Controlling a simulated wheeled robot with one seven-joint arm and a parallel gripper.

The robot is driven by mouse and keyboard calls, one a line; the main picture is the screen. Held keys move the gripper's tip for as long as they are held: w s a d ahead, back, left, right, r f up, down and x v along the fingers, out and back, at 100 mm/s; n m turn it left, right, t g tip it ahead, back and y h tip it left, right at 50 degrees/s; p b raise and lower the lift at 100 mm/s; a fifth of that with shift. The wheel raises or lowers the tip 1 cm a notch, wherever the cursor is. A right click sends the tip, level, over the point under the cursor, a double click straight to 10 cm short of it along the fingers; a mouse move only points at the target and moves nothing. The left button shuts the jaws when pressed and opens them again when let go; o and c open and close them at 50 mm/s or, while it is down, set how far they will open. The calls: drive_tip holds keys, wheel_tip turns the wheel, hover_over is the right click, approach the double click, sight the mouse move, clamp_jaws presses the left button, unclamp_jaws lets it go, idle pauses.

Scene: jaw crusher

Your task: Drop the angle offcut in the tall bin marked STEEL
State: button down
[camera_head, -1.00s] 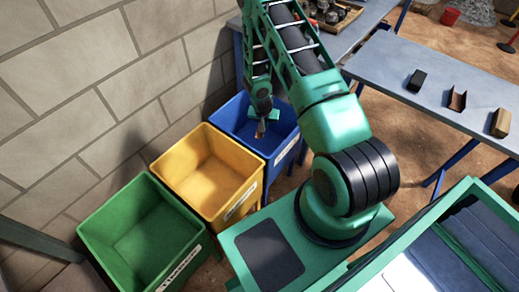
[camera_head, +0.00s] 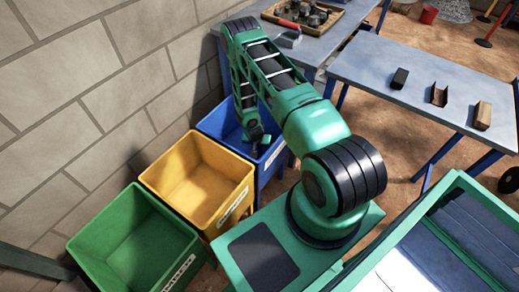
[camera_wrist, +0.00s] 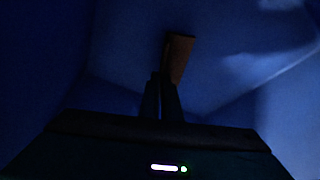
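A rust-brown piece (camera_wrist: 178,58), which looks like the angle offcut, sticks out past the tips of my gripper in the wrist view. My gripper (camera_wrist: 162,80) has its two dark fingers close together and appears shut on the piece's near end. In the head view my gripper (camera_head: 257,145) is down in the mouth of the blue bin (camera_head: 212,124), and the held piece is hard to make out there. Blue walls surround the gripper in the dark wrist view. The blue bin has a white label on its front, too small to read.
A yellow bin (camera_head: 163,178) and a green bin (camera_head: 90,243) stand beside the blue one along the block wall. A table (camera_head: 370,68) at right holds a black block (camera_head: 400,78), a rusty channel (camera_head: 439,96) and a tan block (camera_head: 482,116). A tray (camera_head: 338,15) lies behind.

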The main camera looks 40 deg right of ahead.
drive_tip(key=shift+f, duration=1.2)
drive_tip(key=c, duration=2)
unclamp_jaws()
drive_tip(key=shift+f, duration=0.1)
